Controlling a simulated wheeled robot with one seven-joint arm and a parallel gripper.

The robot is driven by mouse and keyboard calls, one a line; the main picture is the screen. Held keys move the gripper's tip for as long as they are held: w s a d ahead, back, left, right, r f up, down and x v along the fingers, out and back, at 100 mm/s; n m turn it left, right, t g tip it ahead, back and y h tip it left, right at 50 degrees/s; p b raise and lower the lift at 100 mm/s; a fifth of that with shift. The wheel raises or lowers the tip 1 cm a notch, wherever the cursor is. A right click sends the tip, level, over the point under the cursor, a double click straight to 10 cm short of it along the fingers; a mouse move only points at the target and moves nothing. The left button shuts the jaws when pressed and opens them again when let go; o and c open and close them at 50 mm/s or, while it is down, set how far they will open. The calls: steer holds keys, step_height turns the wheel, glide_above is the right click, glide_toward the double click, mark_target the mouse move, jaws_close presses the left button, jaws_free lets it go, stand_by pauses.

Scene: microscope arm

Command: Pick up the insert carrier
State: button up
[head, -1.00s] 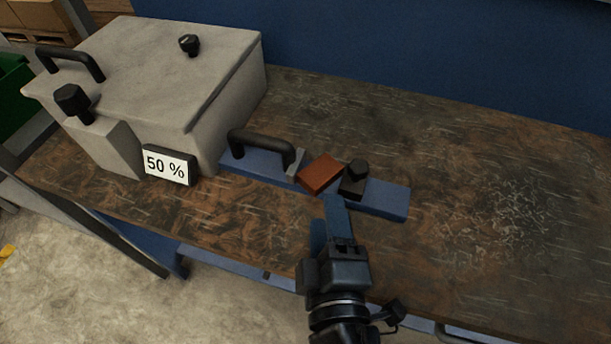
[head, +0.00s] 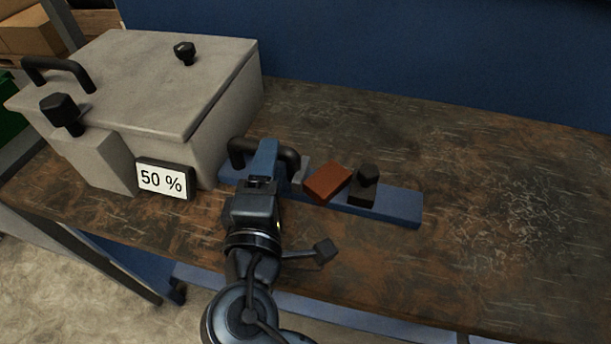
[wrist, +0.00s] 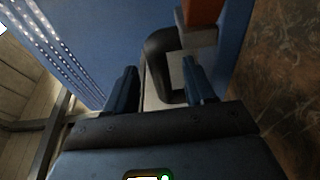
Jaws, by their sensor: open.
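The insert carrier is a long blue bar (head: 402,207) lying on the worn brown workbench. It has a black arched handle (head: 240,152) at its left end, a small grey block, an orange-brown block (head: 327,182) and a black clamp with a knob (head: 364,185). My gripper (head: 264,160) is open at the handle, with its blue fingers hiding the handle's middle in the head view. In the wrist view the black handle (wrist: 158,48) shows between the two spread fingers (wrist: 162,84). I cannot tell whether a finger touches it.
A large grey box (head: 150,75) with a black handle, knobs and a "50 %" display (head: 165,180) stands close by on the left. The bench (head: 480,180) is clear to the right. A blue wall (head: 400,50) rises behind the bench.

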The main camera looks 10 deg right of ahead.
steer(key=w, duration=0.3)
steer(key=shift+w+d+r, duration=0.1)
steer(key=shift+w+d, duration=0.15)
steer(key=shift+d, duration=0.15)
steer(key=shift+c, duration=0.4)
jaws_close()
stand_by(0.5)
steer(key=shift+r, duration=0.1)
